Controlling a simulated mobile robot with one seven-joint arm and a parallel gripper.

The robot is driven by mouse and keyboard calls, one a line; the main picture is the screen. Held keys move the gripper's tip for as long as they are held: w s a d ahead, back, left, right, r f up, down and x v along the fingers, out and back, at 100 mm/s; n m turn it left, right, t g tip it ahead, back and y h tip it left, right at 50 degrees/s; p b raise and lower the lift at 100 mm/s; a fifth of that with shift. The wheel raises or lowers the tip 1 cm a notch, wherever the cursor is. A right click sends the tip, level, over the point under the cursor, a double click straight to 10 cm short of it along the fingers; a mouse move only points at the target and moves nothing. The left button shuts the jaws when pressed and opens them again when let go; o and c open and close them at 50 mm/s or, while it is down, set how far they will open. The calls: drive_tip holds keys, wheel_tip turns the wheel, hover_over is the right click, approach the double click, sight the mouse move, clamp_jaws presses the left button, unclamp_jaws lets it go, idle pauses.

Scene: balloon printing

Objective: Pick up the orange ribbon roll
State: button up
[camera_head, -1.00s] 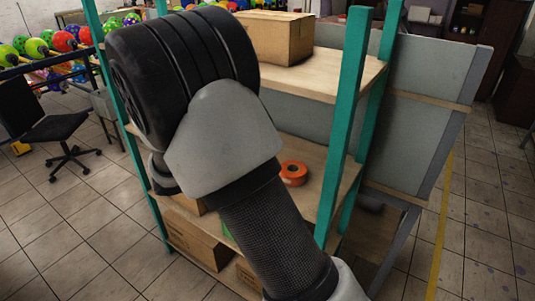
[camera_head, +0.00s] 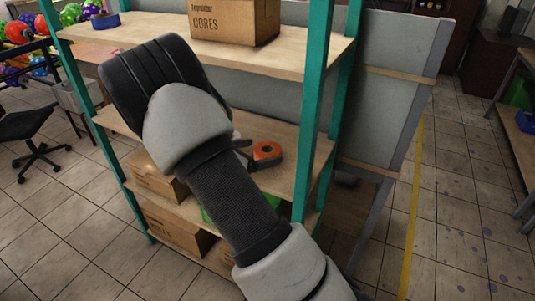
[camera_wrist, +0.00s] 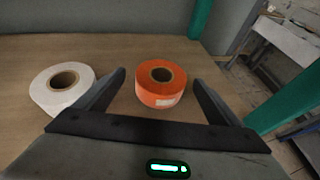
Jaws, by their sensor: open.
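The orange ribbon roll (camera_head: 267,152) lies flat on the middle wooden shelf (camera_head: 283,180), near the right green post. In the wrist view the orange ribbon roll (camera_wrist: 160,82) shows its brown core and a pale label on its side. My gripper (camera_wrist: 163,85) is open and empty, with one finger to the left of the roll and one to the right. The roll sits ahead, between the finger lines. In the head view my gripper (camera_head: 247,153) is just left of the roll, partly hidden by my arm.
A white roll (camera_wrist: 63,88) lies on the shelf left of my left finger. Green posts (camera_head: 312,110) frame the shelf at the right. A cardboard box (camera_head: 235,20) stands on the shelf above, and boxes (camera_head: 180,228) sit below. A grey panel stands behind.

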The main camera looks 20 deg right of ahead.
sight(271, 150)
drive_tip(key=x, duration=0.5)
drive_tip(key=shift+s+f, duration=0.1)
drive_tip(key=shift+f, duration=0.05)
drive_tip(key=c, duration=1.3)
drive_tip(key=shift+r+p, duration=0.35)
drive_tip(key=shift+r, duration=4.7)
